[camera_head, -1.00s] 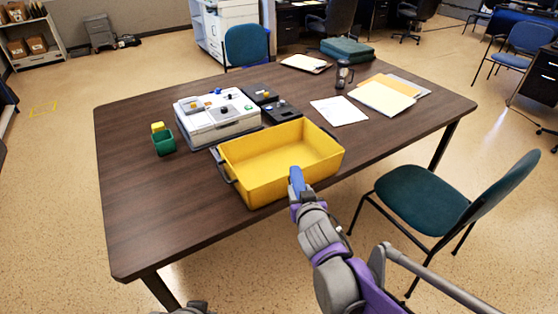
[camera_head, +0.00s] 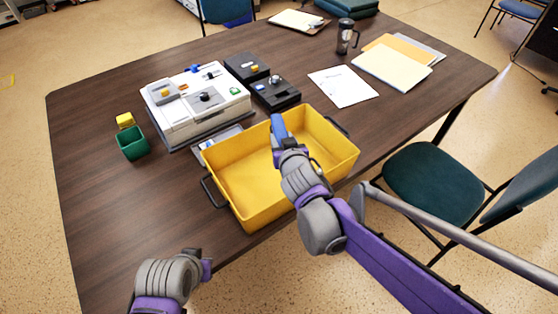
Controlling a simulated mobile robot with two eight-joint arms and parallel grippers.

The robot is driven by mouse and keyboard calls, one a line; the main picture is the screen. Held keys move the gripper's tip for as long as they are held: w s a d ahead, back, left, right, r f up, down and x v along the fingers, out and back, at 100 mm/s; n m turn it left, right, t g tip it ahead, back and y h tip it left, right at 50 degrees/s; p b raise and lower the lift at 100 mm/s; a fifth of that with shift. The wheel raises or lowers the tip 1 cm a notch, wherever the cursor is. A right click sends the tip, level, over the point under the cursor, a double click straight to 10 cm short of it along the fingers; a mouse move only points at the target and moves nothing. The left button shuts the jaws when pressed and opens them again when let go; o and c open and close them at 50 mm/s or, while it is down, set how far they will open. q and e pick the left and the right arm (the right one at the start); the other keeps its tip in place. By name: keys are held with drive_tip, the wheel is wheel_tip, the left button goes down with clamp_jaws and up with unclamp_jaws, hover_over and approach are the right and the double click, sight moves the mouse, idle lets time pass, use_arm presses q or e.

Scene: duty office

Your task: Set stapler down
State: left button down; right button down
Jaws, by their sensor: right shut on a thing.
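My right gripper (camera_head: 285,146) is shut on a blue stapler (camera_head: 278,125) and holds it out over the yellow bin (camera_head: 232,182). The stapler points away from me, toward the bin's far wall. I cannot tell how high it is above the bin floor. The forearm hides part of the bin's near right side. My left gripper (camera_head: 206,268) is at the lower left, near the table's front edge and apart from the bin. Its fingers are too hidden to show open or shut.
On the table (camera_head: 100,205) behind the bin stand a white device (camera_head: 200,104) and black boxes (camera_head: 276,94). A green cup (camera_head: 132,144) and yellow block (camera_head: 125,120) are left. The table's left front is clear.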

drive_tip(key=f, duration=0.3)
drive_tip(key=f+b, duration=0.1)
drive_tip(key=shift+s+f, duration=0.15)
drive_tip(key=shift+s, duration=0.1)
drive_tip(key=shift+w+f+b, duration=0.1)
drive_tip(key=shift+f+b, duration=0.3)
drive_tip(key=shift+f, duration=1.55)
drive_tip(key=shift+f, duration=0.1)
